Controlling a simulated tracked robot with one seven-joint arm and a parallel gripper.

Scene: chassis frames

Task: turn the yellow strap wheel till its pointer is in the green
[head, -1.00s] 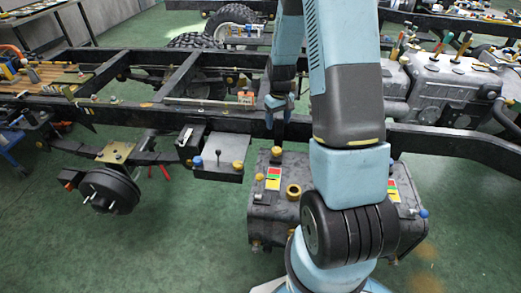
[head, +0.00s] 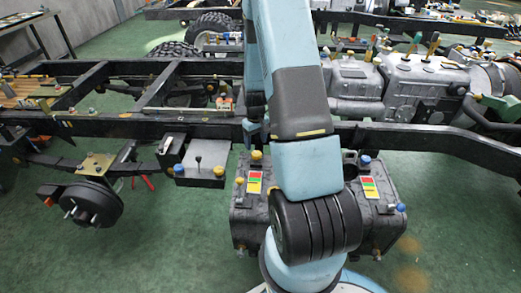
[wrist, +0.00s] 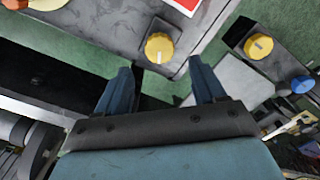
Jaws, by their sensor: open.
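A yellow wheel with a pale pointer mark (wrist: 159,47) sits at the edge of the grey tank top in the wrist view. In the head view a yellow wheel (head: 256,155) stands on the tank's upper edge, above a red, yellow and green label (head: 255,182). In the wrist view only a red-edged corner of a label (wrist: 186,4) shows, so I cannot read the pointer against the green. My gripper (wrist: 161,76) is open and empty, its fingertips on either side of the wheel in the picture, apart from it.
A grey box beside the tank carries another yellow knob (wrist: 258,46) and a blue knob (wrist: 302,84). The black chassis rail (head: 120,124) runs behind the tank (head: 246,222). A second coloured label (head: 369,187) is on the tank's right. Green floor is free in front.

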